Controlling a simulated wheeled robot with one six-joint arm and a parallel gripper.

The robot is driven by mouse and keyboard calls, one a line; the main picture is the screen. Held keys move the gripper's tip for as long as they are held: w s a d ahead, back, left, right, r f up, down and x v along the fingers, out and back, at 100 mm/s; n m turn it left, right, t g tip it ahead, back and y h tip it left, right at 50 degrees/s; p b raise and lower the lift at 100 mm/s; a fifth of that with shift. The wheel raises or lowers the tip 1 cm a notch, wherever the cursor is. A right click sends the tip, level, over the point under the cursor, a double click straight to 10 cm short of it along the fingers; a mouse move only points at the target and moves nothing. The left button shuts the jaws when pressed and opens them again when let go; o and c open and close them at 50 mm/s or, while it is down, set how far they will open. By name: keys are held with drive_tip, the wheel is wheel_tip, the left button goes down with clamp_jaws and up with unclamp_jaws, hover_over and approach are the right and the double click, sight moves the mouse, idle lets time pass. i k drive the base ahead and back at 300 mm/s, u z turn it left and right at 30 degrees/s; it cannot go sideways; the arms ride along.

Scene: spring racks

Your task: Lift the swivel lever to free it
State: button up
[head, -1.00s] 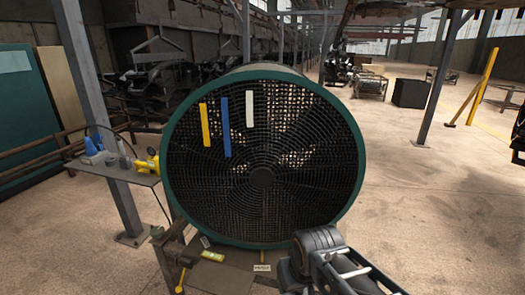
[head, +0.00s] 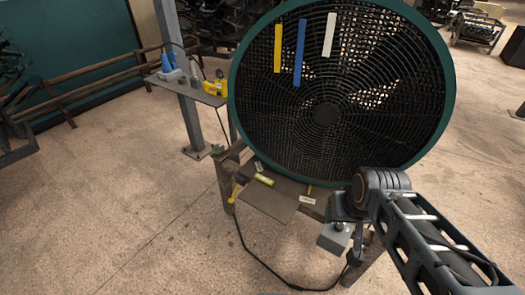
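A small yellow lever (head: 233,193) hangs at the left end of the low workbench, below a dark vise-like fitting (head: 230,152). It is the only lever-like part I can make out, and I cannot tell whether it is the swivel lever or whether it is locked. My arm comes in from the lower right and bends at a thick joint in front of the bench's right side. My gripper (head: 354,246) seems to be the dark part hanging below that joint, well right of the yellow lever. Its fingers are too dark and small to read.
A large round fan with a green rim (head: 233,75) stands behind the bench (head: 268,203). A yellow-green level (head: 264,180) lies on the bench. A grey box (head: 333,238) and a black cable (head: 262,268) are below it.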

sight(231, 200)
drive_tip(key=u, duration=0.05)
drive_tip(key=k, duration=0.35)
drive_tip(key=u, duration=0.15)
drive_tip(key=i, duration=0.3)
drive_tip(key=u, duration=0.95)
drive_tip(key=i, duration=0.95)
drive_tip(key=u, duration=1)
